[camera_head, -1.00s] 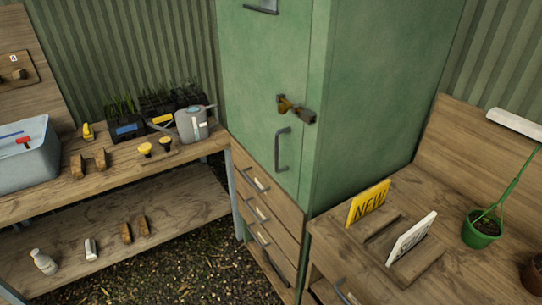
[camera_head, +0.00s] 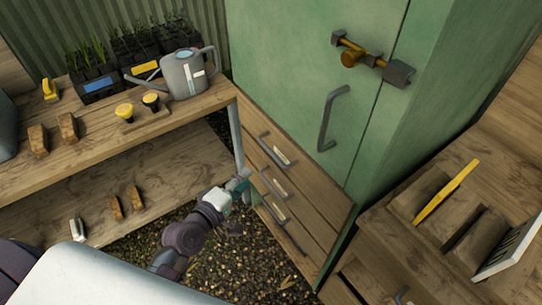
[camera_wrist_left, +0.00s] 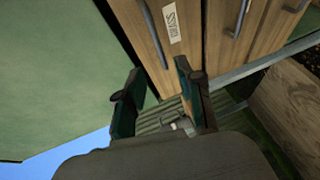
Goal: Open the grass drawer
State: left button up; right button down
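A stack of wooden drawers (camera_head: 315,217) sits below the green cabinet door, and all look closed. The upper drawer handle (camera_head: 275,153), a middle handle (camera_head: 271,186) and a lower handle (camera_head: 290,237) are dark bars. Pale labels show by some handles, too small to read here. My left gripper (camera_head: 240,185) is left of the middle handle, apparently not touching it. In the left wrist view its fingers (camera_wrist_left: 157,95) are spread with nothing held between them. A drawer label (camera_wrist_left: 173,26) and a handle (camera_wrist_left: 154,36) lie ahead; the label's text is not legible. My right gripper is out of view.
The workbench (camera_head: 190,110) at left carries a watering can (camera_head: 184,76) and seedling trays (camera_head: 100,85); its leg (camera_head: 236,135) stands near my left gripper. The green cabinet (camera_head: 280,65) has a latch (camera_head: 372,60). Another wooden bench (camera_head: 400,235) stands at right. Gravel floor lies below.

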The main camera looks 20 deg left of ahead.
aim_at(271, 151)
pick_arm(q)
jog(key=x, duration=1.3)
jog(key=shift+w+d+r+p, duration=0.1)
jog(key=shift+w+r+p, duration=0.15)
jog(key=shift+w, duration=0.2)
jog(key=shift+f, duration=0.1)
grip_shut()
